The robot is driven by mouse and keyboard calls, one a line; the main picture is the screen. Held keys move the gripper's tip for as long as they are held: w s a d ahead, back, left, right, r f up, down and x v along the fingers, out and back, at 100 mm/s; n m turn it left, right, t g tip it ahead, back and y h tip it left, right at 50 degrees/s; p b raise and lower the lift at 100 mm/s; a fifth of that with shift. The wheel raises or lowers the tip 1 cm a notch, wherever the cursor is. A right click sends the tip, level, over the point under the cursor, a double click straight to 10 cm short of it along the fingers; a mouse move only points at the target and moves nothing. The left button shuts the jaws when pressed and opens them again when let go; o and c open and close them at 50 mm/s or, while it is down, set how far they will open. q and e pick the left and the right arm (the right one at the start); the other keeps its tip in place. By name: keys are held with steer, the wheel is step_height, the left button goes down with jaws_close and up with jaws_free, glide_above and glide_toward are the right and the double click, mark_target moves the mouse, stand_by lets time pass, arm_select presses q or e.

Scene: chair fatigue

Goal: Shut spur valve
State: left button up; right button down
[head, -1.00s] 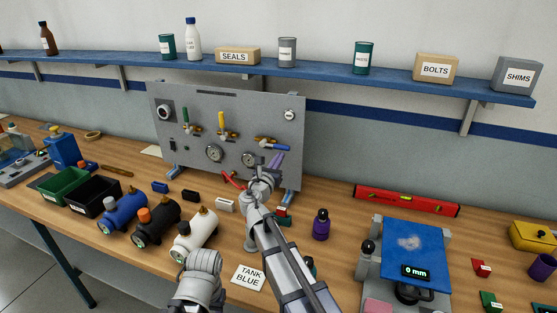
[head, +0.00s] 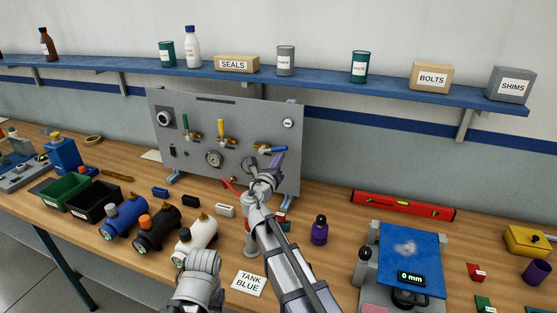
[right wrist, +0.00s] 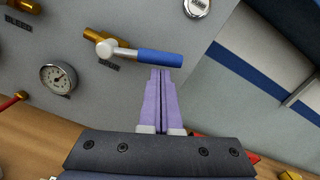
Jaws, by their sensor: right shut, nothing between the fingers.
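A grey upright panel (head: 230,112) stands on the bench with three valves. The green handle (head: 185,122) and yellow handle (head: 221,128) point up. The blue handle (head: 273,149) lies roughly level, pointing right. My left gripper is not in view.
A gauge (right wrist: 58,78) is on the panel left of the fingers. A red lever (head: 230,186) is low by the panel. Colored cylinders, a purple bottle (head: 320,230), a red level (head: 402,204) and a blue-topped device (head: 408,250) stand on the bench. A shelf (head: 330,82) runs above.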

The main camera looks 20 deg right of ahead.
step_height(320, 180, up, 2)
steer(key=n+p, duration=0.1)
steer(key=n, duration=0.2)
steer(key=shift+w+a+r+p, duration=0.1)
steer(key=shift+a+p, duration=0.05)
steer(key=shift+p, duration=0.25)
steer(key=shift+a+r+n, duration=0.1)
steer(key=shift+r+n, duration=0.2)
arm_select(q)
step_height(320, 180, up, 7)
steer(key=p, duration=0.4)
arm_select(e)
steer(key=shift+n, duration=0.7)
steer(key=shift+w+a+r, duration=0.65)
steer(key=shift+a+r, duration=0.25)
steer(key=shift+r, duration=0.1)
steer(key=shift+w+a+r, duration=0.6)
steer(key=shift+a+r, duration=0.25)
steer(key=shift+r, duration=0.1)
arm_select(q)
steer(key=shift+p, duration=0.35)
arm_select(e)
steer(key=shift+w+a, duration=0.15)
steer(key=shift+a, duration=0.05)
